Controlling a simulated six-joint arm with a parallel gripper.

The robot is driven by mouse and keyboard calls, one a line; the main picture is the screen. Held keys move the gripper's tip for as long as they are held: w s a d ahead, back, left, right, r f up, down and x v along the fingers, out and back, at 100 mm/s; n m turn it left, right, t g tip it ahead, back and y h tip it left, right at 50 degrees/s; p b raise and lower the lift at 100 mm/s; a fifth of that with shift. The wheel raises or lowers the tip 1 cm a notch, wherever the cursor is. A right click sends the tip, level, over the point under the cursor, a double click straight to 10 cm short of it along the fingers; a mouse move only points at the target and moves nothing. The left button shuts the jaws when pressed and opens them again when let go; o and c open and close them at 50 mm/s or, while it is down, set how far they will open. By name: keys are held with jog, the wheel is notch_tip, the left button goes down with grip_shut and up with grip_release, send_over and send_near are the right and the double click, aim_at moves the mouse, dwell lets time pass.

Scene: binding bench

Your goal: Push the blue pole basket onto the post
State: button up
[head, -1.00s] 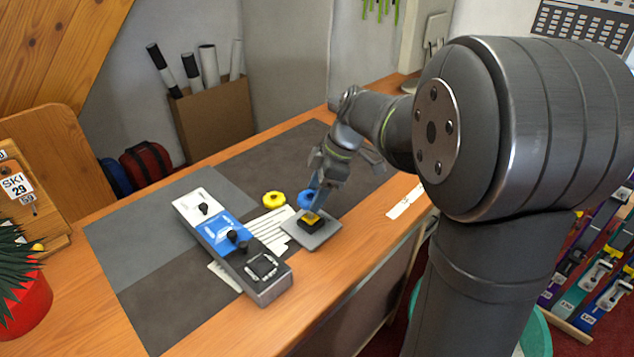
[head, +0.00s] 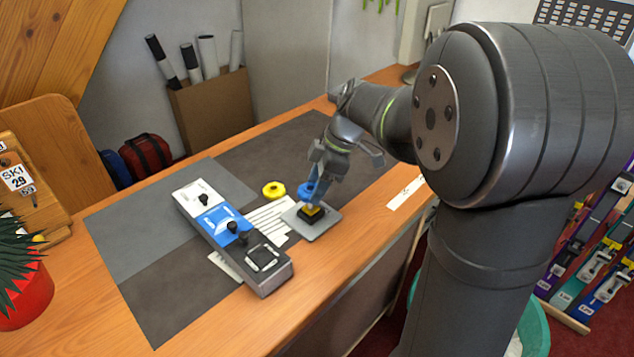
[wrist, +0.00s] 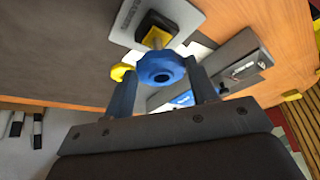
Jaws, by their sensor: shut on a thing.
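The blue pole basket (wrist: 160,70) is a lobed ring with a dark centre, held between the two fingers of my gripper (wrist: 161,82). In the head view the basket (head: 305,191) shows partly behind my gripper (head: 316,190). The post (wrist: 158,40) is a short metallic rod on a yellow and black base (head: 312,213), fixed to a grey plate (head: 302,228). In the wrist view the rod runs from the base up to the basket's edge. The basket hides the rod's end, so I cannot tell whether the rod is inside the hole.
A yellow basket (head: 273,190) lies on the mat left of the plate. A long box with white, blue and grey sections and black knobs (head: 232,238) stands at left, with white striped paper (head: 268,217) beside it. The dark mat (head: 170,298) is clear at front left.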

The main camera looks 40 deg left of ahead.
aim_at(317, 208)
jog(key=shift+f, duration=2.25)
dwell(0.8)
jog(key=o, duration=1)
jog(key=shift+o, duration=0.6)
jog(key=shift+o, duration=1.1)
jog(key=shift+r, duration=0.1)
jog(key=shift+r, duration=5.7)
